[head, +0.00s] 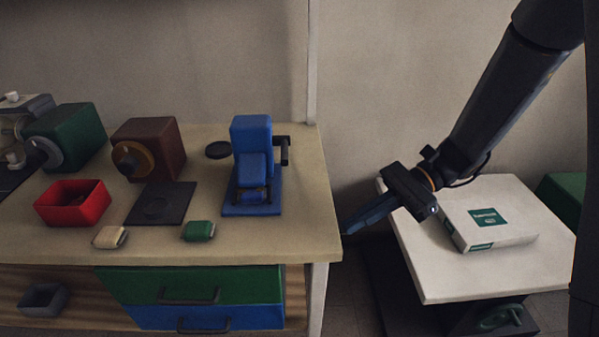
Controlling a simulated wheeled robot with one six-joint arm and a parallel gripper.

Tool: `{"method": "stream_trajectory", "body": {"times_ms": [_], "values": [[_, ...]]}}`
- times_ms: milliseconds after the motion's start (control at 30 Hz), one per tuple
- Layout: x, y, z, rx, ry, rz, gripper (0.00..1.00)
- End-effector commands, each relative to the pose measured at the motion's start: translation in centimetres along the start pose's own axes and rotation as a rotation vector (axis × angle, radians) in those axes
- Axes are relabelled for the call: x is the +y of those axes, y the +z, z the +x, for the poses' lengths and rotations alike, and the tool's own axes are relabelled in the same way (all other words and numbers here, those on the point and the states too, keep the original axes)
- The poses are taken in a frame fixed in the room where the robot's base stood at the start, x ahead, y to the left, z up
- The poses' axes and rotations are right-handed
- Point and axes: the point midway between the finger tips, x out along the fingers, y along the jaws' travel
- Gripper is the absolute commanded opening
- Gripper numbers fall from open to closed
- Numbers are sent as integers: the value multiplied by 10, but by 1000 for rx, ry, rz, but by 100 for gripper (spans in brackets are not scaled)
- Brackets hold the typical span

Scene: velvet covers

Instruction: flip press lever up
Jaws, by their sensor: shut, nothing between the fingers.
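The blue press (252,168) stands on the right part of the wooden table, on a blue base plate. Its dark lever (285,150) is on the press's right side, with the handle beside the upper body. My gripper (346,231) is to the right of the press and lower in the picture, near the table's right front corner. It is shut and empty, its fingers pointing left. It is apart from the lever.
On the wooden table (60,246) stand a red box (73,204), a brown machine (148,150), a green machine (68,138) and a dark pad (160,204). Cream (109,238) and green (198,231) blocks lie in front. A white table (430,283) bears a white box (487,222).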

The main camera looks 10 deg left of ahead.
Motion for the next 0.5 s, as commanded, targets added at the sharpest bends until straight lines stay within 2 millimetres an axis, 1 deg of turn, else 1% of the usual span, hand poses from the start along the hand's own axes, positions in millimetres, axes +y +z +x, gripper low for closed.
{"method": "stream_trajectory", "body": {"times_ms": [33, 100, 200, 333, 400, 500], "values": [[-19, -4, 2, -91, -44, 55, 0], [-44, -4, -1, -208, -104, 116, 0], [-73, -6, -8, -348, -172, 178, 0], [-96, -9, -17, -466, -230, 220, 0], [-102, -11, -20, -500, -247, 230, 0], [-105, -11, -23, -522, -257, 236, 0]]}}
